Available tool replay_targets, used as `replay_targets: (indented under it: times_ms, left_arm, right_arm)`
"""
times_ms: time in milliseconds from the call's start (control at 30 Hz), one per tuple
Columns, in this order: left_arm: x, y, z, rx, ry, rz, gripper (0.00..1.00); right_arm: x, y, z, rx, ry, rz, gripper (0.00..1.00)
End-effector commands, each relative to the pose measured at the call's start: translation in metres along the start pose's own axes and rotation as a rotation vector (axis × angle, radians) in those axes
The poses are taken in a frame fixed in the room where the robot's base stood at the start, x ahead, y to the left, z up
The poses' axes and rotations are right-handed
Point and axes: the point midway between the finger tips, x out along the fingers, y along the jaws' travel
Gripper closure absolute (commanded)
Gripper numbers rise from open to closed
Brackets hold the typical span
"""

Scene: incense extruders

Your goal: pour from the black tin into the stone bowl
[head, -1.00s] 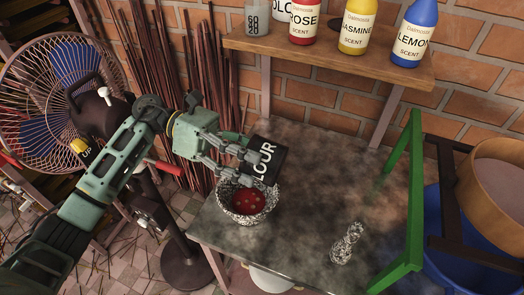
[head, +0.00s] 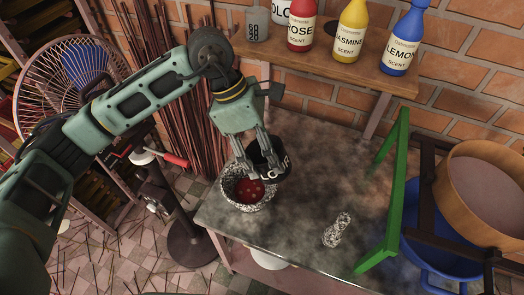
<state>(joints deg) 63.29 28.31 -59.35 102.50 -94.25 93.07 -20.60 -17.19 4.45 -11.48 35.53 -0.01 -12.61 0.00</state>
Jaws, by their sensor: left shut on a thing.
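The black tin (head: 268,155) with white lettering is in my left gripper (head: 267,171), whose fingers are shut around it. The tin is over the right rim of the stone bowl, and its lettering runs slightly up to the right. I cannot tell what is inside the tin. The speckled grey stone bowl (head: 237,187) stands upright near the table's left edge. Red stuff with small pale specks lies in it. The tin and fingers hide part of the bowl's back right rim. My right gripper does not show.
A green frame (head: 385,195) edges the table's right side. A wooden shelf (head: 330,68) with scent bottles is behind. A fan (head: 85,75) stands at left.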

Motion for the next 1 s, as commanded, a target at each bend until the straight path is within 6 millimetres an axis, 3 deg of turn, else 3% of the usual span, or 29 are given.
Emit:
replay_targets:
  times_ms: [200, 467, 1000]
  left_arm:
    - [0.006, 0.000, 0.002, 0.008, 0.260, 0.098, 0.71]
    - [0.009, 0.001, -0.001, 0.002, 0.394, 0.148, 0.71]
    - [-0.034, -0.006, 0.017, 0.002, 0.388, 0.144, 0.71]
  right_arm:
    - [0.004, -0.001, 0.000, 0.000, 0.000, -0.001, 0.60]
    - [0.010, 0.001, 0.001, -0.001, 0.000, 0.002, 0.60]
    - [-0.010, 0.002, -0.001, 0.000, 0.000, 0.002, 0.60]
